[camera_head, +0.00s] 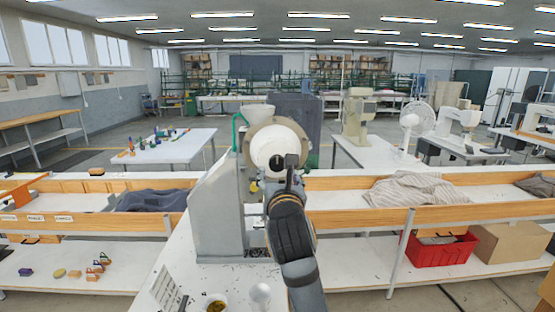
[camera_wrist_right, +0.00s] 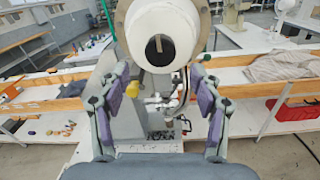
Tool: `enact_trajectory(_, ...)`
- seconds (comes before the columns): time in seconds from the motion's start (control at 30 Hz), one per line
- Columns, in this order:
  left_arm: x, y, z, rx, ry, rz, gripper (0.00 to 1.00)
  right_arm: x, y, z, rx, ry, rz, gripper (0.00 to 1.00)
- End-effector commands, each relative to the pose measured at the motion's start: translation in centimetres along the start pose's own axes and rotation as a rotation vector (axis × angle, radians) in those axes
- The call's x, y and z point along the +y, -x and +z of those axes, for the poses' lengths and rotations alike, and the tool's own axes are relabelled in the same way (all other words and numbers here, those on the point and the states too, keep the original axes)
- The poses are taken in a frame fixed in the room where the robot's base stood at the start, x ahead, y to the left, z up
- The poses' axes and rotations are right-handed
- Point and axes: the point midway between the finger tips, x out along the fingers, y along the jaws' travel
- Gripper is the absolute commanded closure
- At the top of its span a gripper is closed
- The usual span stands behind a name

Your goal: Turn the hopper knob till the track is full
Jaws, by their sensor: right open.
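The grey eyelet press (camera_head: 218,205) stands on a white bench. Its round white hopper (camera_head: 283,142) faces me and has a dark round centre, which I take for the knob (camera_wrist_right: 159,46); whether it sticks out or is a hole is unclear. My right gripper (camera_head: 291,170) is in front of the hopper, partly hiding it. In the right wrist view, the gripper (camera_wrist_right: 161,75) is open, its purple-padded fingers apart on either side below the dark centre, with nothing held. Metal parts (camera_wrist_right: 162,104) show between the fingers; I cannot make out the track or its fill. My left gripper is out of view.
A yellow knob-like part (camera_wrist_right: 132,89) is by the left finger. A small bowl (camera_head: 215,303) and a white rounded object (camera_head: 261,294) are on the bench in front. A wooden-edged shelf (camera_head: 450,213) runs behind the press. A red crate (camera_head: 440,249) is at lower right.

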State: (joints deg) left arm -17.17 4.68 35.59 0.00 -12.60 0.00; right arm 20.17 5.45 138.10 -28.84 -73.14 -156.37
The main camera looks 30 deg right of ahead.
Motion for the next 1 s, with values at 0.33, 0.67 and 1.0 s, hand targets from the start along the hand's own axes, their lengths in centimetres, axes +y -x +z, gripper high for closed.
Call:
enact_trajectory(0.33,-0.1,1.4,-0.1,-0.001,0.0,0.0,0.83,-0.1,-6.0,0.0,0.002,-0.001,-0.003,0.35)
enact_trajectory(0.67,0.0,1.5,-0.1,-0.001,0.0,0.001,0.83,-0.1,-6.8,-0.1,0.001,-0.003,-0.001,0.35)
enact_trajectory(1.0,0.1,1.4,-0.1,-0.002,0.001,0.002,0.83,-0.1,-6.7,-0.2,0.001,-0.003,-0.001,0.74)
